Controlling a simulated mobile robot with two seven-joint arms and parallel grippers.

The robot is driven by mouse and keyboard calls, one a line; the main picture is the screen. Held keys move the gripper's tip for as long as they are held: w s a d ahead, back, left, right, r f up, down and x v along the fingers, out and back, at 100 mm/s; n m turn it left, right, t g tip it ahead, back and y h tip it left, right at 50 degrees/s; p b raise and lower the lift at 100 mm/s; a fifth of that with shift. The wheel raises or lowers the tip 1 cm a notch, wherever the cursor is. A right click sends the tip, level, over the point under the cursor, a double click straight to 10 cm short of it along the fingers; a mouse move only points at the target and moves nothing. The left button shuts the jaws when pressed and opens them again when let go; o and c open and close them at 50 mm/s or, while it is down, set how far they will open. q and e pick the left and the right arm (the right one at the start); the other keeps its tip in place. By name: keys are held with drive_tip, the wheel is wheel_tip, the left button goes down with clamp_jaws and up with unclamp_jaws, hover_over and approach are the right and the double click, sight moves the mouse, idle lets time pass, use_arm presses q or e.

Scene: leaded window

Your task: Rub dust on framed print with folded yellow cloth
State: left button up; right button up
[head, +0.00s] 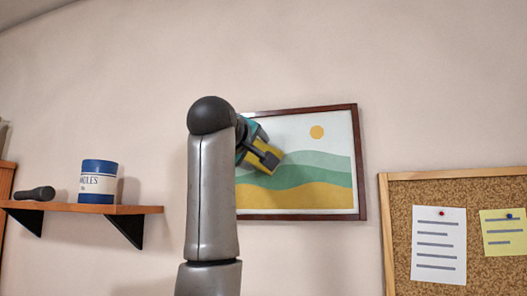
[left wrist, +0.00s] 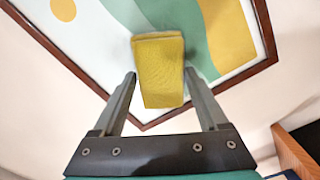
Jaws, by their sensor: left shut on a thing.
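The framed print (head: 310,190) hangs on the wall, with a dark wood frame, a yellow sun and green and yellow bands. It hangs slightly tilted, and my arm hides its left part. My left gripper (head: 264,156) is in front of its upper left area, shut on the folded yellow cloth (head: 256,163). In the left wrist view the cloth (left wrist: 160,68) sits between the two fingers (left wrist: 160,80), over the print (left wrist: 110,30). I cannot tell whether the cloth touches the print. I cannot make out any dust. My right gripper is not in view.
A corkboard (head: 395,230) with pinned notes is at the right. The wall above the print is clear.

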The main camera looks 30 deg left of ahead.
use_arm(q)
drive_tip(key=shift+s+a, duration=0.2)
drive_tip(key=shift+a, duration=0.65)
drive_tip(key=shift+w+d+r+p, duration=0.25)
drive_tip(key=shift+w+d, duration=0.3)
drive_tip(key=shift+d, duration=1.7)
drive_tip(key=shift+w+d+r+p, duration=0.25)
drive_tip(key=shift+w+d, duration=0.3)
drive_tip(key=shift+d, duration=1.7)
drive_tip(key=shift+w+d+r+p, duration=0.15)
drive_tip(key=shift+w+d+r, duration=0.3)
drive_tip(key=shift+d, duration=1.8)
drive_tip(key=shift+w+f, duration=0.1)
drive_tip(key=b+v, duration=0.3)
drive_tip(key=v, duration=0.3)
drive_tip(key=shift+b, duration=0.3)
drive_tip(key=shift+b+v, duration=0.7)
drive_tip(key=shift+v, duration=0.8)
